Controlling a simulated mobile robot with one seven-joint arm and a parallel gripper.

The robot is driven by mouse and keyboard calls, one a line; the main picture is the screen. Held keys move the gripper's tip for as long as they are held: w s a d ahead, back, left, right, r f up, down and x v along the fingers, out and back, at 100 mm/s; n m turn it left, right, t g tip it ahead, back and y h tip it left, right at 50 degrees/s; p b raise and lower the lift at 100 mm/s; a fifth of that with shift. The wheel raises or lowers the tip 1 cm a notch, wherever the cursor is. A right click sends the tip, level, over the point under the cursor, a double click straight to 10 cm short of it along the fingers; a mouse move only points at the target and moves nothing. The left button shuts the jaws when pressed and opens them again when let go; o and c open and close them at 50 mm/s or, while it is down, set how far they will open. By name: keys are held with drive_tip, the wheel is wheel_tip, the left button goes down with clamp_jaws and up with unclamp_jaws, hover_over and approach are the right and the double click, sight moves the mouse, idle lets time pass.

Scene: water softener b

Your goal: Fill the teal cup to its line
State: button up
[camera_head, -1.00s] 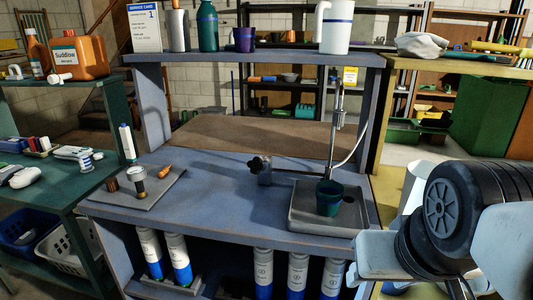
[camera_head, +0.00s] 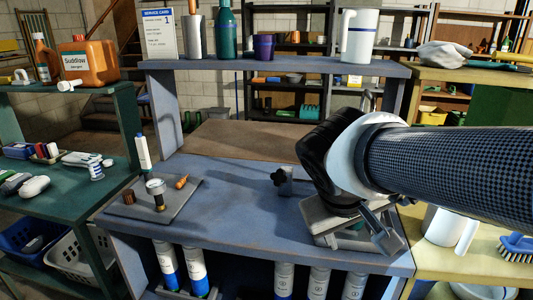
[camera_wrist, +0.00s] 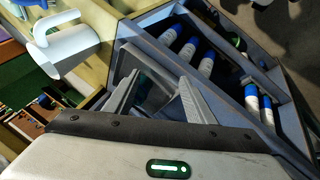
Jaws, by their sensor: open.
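The teal cup (camera_head: 356,226) is almost wholly hidden behind my gripper; only a small green patch shows above the grey tray (camera_head: 326,238) at the bench's right front. Its line and water level cannot be seen. My gripper (camera_head: 368,226) is over the tray, pointing down in front of the cup. In the wrist view my gripper's fingers (camera_wrist: 158,82) are spread apart, with no object clearly held between them. The dark valve knob (camera_head: 278,179) on its grey block stands left of my gripper. The spout is hidden behind my arm.
A white mug (camera_head: 440,228) stands on the yellow bench at right, near a blue brush (camera_head: 517,246). A pad with a gauge (camera_head: 156,192) lies on the bench's left. Bottles (camera_head: 284,278) stand below. The bench middle is clear.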

drive_tip(key=w+a+r+n+t+h+p, duration=0.1)
drive_tip(key=w+a+r+n+t+p, duration=0.15)
drive_tip(key=w+a, duration=0.4)
drive_tip(key=n+t, duration=0.3)
drive_tip(key=n, duration=0.1)
approach(278, 177)
drive_tip(key=shift+m+g, duration=0.25)
drive_tip(key=x, duration=0.8)
drive_tip(key=shift+w+d+p, duration=0.15)
drive_tip(key=shift+w+p, duration=0.15)
drive_tip(key=shift+w, duration=0.1)
drive_tip(key=c, duration=0.7)
